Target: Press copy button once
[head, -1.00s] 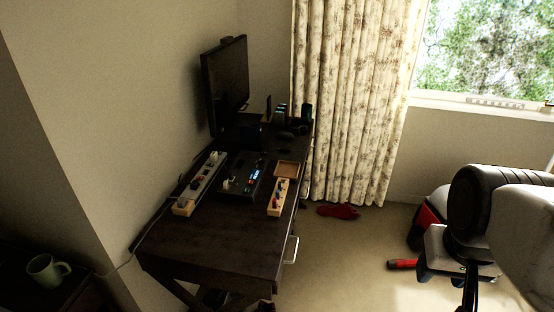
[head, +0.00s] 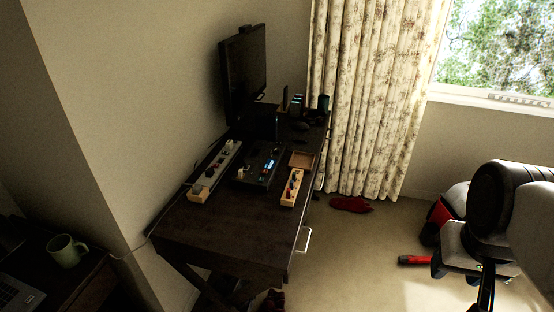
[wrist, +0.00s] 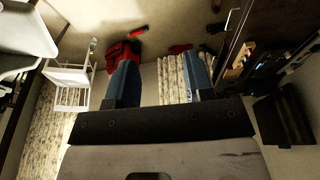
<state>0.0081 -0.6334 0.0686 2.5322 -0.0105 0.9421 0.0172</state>
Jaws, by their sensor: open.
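A black device with a small lit blue display (head: 262,164) lies on the dark desk (head: 215,235), between a power strip and a small wooden tray. No copy button can be made out at this size. My gripper (wrist: 161,80) is open and empty in the wrist view, its two blue fingers spread above the floor. The desk's side and the items on it show at the right of the wrist view, apart from the fingers. In the head view my arm fills the right edge, well away from the desk.
A monitor (head: 245,70) stands at the desk's back. A power strip (head: 217,172) and a wooden tray of small items (head: 293,188) flank the device. A green mug (head: 66,250) and a laptop (head: 20,295) are lower left. A red cloth (head: 350,204) lies on the floor. Carpet right of the desk is mostly clear.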

